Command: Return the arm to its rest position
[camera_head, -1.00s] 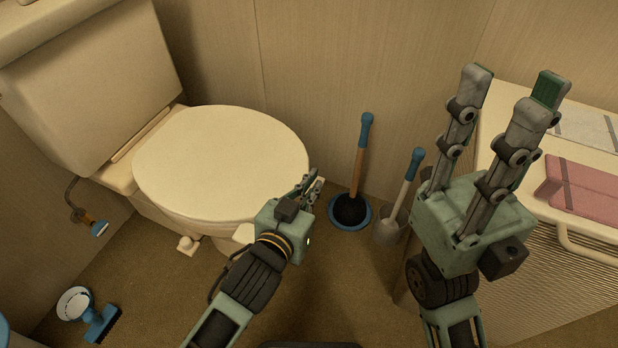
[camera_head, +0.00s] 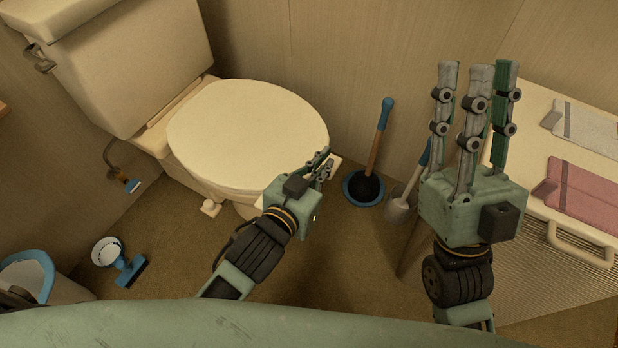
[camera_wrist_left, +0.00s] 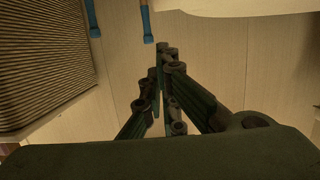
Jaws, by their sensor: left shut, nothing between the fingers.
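My left gripper (camera_head: 322,163) is in front of the toilet's front edge in the head view. Its fingers are drawn together and hold nothing. In the left wrist view the left gripper's fingers (camera_wrist_left: 166,52) converge to a point with nothing between them. My right gripper (camera_head: 476,70) stands upright at the right of the head view, beside the cabinet. Its long fingers are straight and spread apart, and it is empty.
A toilet (camera_head: 248,135) with its lid down stands behind my left gripper. A plunger (camera_head: 362,188) and a toilet brush in a holder (camera_head: 399,208) stand by the wall. A cabinet (camera_head: 528,125) with pink (camera_head: 590,195) and grey (camera_head: 592,128) towels is at right.

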